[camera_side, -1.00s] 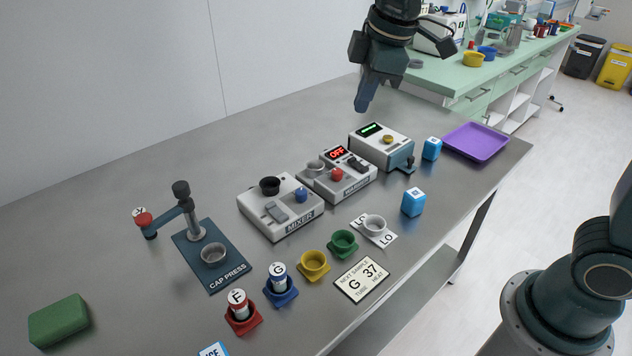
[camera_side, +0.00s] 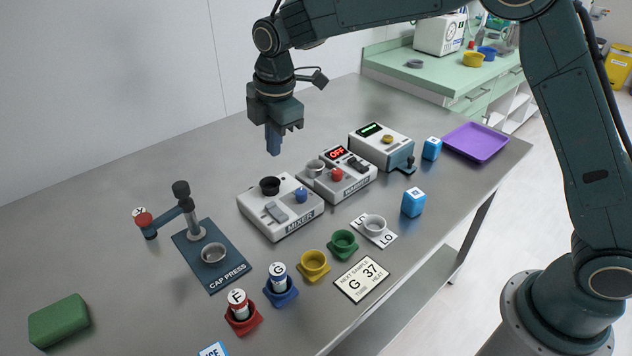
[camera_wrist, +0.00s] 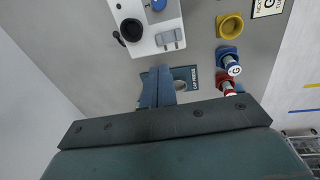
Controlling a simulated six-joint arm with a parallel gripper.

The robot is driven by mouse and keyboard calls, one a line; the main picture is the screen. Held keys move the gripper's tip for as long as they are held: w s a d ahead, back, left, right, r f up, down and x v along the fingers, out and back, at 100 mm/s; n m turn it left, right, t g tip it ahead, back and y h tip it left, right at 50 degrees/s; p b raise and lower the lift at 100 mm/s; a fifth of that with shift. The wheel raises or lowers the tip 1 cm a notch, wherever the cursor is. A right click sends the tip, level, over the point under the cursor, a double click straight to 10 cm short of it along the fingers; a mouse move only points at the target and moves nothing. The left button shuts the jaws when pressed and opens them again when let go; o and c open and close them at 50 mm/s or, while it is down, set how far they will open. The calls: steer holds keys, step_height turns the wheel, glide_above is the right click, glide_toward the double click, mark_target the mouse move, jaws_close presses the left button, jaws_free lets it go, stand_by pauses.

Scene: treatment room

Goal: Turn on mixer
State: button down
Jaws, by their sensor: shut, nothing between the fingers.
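The mixer (camera_side: 262,222) is a white box on the steel table, with a black cup holder, a grey rocker switch (camera_side: 276,212) and a blue knob (camera_side: 300,194) on top. In the wrist view the mixer (camera_wrist: 146,40) lies at the top, its grey switch (camera_wrist: 170,39) just beyond my fingertips and its blue knob at the upper edge. My gripper (camera_side: 273,146) points down, shut and empty, in the air above and behind the mixer. The fingers (camera_wrist: 156,72) show together in the wrist view. Nothing touches the mixer.
The warmer (camera_side: 346,182), reading OFF, stands close right of the mixer. The cap press (camera_side: 212,274) is to its left. Capped tubes in red (camera_side: 243,318) and blue (camera_side: 281,291) holders and yellow (camera_side: 313,264) and green (camera_side: 343,241) cups stand in front. The table behind is clear.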

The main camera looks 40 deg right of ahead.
steer(key=shift+w+a+f, duration=0.25)
steer(key=shift+a+f, duration=0.05)
steer(key=shift+f, duration=0.15)
steer(key=shift+f, duration=0.1)
glide_toward(271, 205)
steer(key=f, duration=0.3)
steer(key=w+f, duration=0.1)
steer(key=f, duration=0.1)
steer(key=shift+f, duration=0.2)
steer(key=shift+w+f, duration=0.15)
steer(key=shift+f, duration=0.55)
steer(key=shift+w+f, duration=0.15)
steer(key=shift+f, duration=0.15)
steer(key=shift+s+r, duration=0.1)
steer(key=shift+s, duration=0.15)
steer(key=shift+s+r, duration=0.2)
steer(key=shift+s, duration=0.3)
